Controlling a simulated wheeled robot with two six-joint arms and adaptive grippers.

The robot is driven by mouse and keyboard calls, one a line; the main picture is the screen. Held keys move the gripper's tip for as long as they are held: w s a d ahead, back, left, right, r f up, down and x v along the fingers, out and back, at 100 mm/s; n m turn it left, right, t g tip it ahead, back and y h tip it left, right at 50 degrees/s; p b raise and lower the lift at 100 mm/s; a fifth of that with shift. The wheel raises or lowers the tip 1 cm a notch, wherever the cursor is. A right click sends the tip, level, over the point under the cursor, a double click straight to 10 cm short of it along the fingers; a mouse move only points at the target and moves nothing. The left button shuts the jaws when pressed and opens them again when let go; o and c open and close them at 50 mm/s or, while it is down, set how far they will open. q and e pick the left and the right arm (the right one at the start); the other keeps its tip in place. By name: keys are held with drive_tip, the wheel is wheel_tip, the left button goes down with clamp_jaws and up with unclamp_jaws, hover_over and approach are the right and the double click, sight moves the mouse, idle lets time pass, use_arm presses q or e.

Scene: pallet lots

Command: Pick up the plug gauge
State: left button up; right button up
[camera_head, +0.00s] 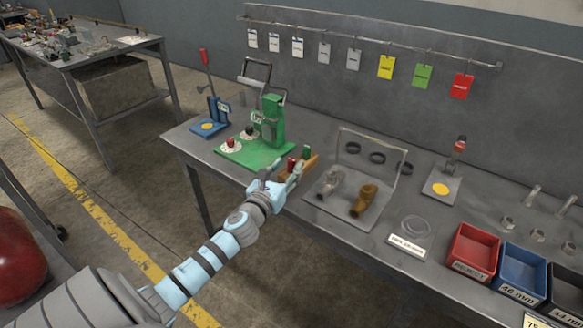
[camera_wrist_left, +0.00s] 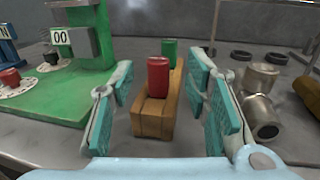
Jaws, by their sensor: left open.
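What looks like the plug gauge shows as a red cylinder (camera_wrist_left: 158,76) and a green cylinder (camera_wrist_left: 169,50) standing upright in a wooden block (camera_wrist_left: 153,120) on the bench. In the head view the red end (camera_head: 291,164) and green end (camera_head: 306,152) show just beyond my left gripper (camera_head: 283,178), with part of the block (camera_head: 312,162) hidden by it. My left gripper (camera_wrist_left: 160,108) is open and empty. In the left wrist view its teal finger pads stand on either side of the block and red cylinder, apart from them. My right gripper is not in view.
A green fixture (camera_head: 262,152) stands left of the block. A metal stand (camera_head: 340,205) with grey and brass fittings is close on the right. Bins, including a red one (camera_head: 472,252), are farther right. Coloured tags hang on the back panel.

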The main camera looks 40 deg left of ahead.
sight(290, 164)
use_arm(q)
drive_tip(key=x, duration=0.3)
drive_tip(key=shift+w+a+f, duration=0.2)
drive_tip(key=shift+w, duration=0.15)
drive_tip(key=shift+s, duration=0.1)
clamp_jaws()
drive_tip(key=shift+r, duration=0.15)
